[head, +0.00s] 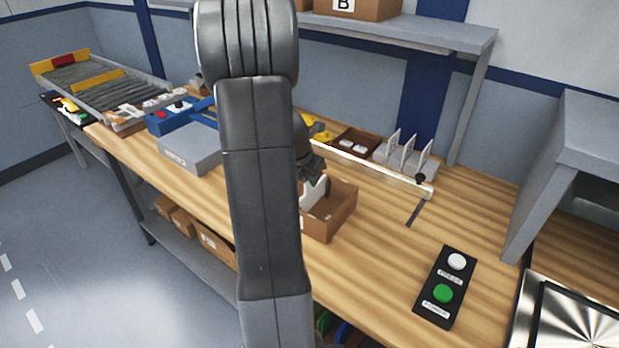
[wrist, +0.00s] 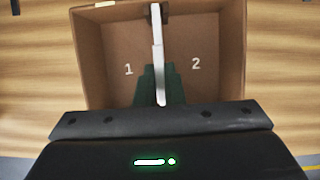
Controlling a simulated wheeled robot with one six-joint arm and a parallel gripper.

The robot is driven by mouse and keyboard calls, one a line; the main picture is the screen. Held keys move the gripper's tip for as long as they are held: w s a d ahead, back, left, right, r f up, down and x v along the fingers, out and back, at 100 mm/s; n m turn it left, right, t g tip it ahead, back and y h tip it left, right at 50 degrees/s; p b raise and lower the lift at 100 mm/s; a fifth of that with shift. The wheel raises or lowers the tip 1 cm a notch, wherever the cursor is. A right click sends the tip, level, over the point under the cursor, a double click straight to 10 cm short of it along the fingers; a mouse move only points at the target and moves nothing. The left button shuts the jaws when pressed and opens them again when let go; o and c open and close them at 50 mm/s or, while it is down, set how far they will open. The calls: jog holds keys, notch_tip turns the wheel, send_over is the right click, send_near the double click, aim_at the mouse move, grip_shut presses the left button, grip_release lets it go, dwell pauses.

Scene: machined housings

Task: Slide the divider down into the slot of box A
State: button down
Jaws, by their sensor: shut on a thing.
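The white divider (head: 312,194) is held on edge in my gripper (head: 316,172), at the open brown box (head: 343,216) on the bench. In the wrist view the divider (wrist: 158,45) shows as a thin white strip between my dark green fingers (wrist: 160,88). It runs along the middle of the box (wrist: 229,40), between the floor numbers 1 and 2. Its far end lines up with a dark slot bracket (wrist: 150,17) on the far wall. How deep the divider sits, and the near slot, are hidden. No letter A shows on this box.
A rack (head: 407,168) with several upright white panels stands behind, right of a small brown tray (head: 355,143). A black panel with white and green buttons (head: 445,288) lies at right. A box marked B (head: 352,8) is on the shelf. Bench right of the box is mostly clear.

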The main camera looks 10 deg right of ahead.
jog(key=shift+f+b, duration=0.3)
jog(key=shift+f, duration=0.2)
jog(key=c, duration=1.5)
grip_release()
jog(key=shift+o, duration=0.2)
jog(key=shift+r, duration=0.15)
jog(key=v, duration=1.3)
jog(key=shift+s+a+r, duration=0.2)
